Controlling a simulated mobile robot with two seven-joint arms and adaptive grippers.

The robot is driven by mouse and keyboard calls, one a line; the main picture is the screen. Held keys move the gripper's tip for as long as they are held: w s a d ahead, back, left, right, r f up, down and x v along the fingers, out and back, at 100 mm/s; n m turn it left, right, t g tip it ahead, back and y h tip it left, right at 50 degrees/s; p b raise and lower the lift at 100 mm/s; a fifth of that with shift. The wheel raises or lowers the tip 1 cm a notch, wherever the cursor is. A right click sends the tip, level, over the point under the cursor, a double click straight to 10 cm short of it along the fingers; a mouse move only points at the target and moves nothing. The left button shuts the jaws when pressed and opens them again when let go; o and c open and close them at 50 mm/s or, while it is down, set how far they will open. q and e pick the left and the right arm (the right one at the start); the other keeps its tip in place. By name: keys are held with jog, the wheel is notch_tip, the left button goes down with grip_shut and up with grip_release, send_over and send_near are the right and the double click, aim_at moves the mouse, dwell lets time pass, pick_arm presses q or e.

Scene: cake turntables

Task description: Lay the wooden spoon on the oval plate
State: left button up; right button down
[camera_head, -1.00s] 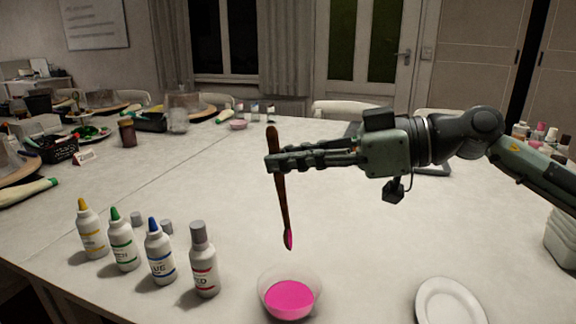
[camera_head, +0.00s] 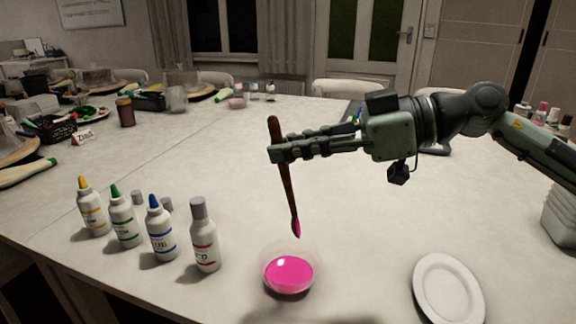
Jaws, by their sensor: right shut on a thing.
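The wooden spoon (camera_head: 287,191) is dark brown and hangs nearly upright, its lower tip coated in pink. My right gripper (camera_head: 280,153) comes in from the right and is shut on the upper part of the spoon. The spoon's tip is in the air above a clear bowl of pink icing (camera_head: 289,272), apart from it. The white oval plate (camera_head: 448,288) lies empty on the table at the lower right, to the right of the bowl and below my right forearm. My left gripper is not in view.
Several bottles with coloured caps, including a red-labelled one (camera_head: 204,236), stand left of the bowl. Turntables, a caddy and a dark jar (camera_head: 125,112) are at the far left. A white container (camera_head: 560,216) is at the right edge. The table between bowl and plate is clear.

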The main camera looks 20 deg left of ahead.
jog(key=s+d+f+n+g+h+b, duration=0.1)
jog(key=s+d+f+n+g+h, duration=0.2)
jog(key=d+f+n+h, duration=0.75)
jog(key=d+f+n+t+h, duration=0.1)
jog(key=d+f+n, duration=0.1)
jog(key=d, duration=0.3)
jog(key=d+f+n+t+h+b, duration=0.1)
jog(key=d+f+t, duration=0.1)
jog(key=d, duration=0.4)
jog(key=d+f+n+t+h, duration=0.2)
jog(key=d+f, duration=0.1)
jog(key=d, duration=0.3)
jog(key=shift+d+f+n, duration=0.1)
jog(key=shift+n, duration=0.25)
notch_tip(320, 180, down, 4)
jog(key=b, duration=0.2)
jog(key=shift+f+b, duration=0.15)
jog(key=shift+b, duration=0.25)
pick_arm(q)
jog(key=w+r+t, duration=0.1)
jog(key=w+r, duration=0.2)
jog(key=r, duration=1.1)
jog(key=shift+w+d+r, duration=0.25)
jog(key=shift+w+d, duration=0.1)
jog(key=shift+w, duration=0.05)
pick_arm(e)
jog(key=shift+f, duration=0.2)
jog(key=c, duration=1.5)
grip_release()
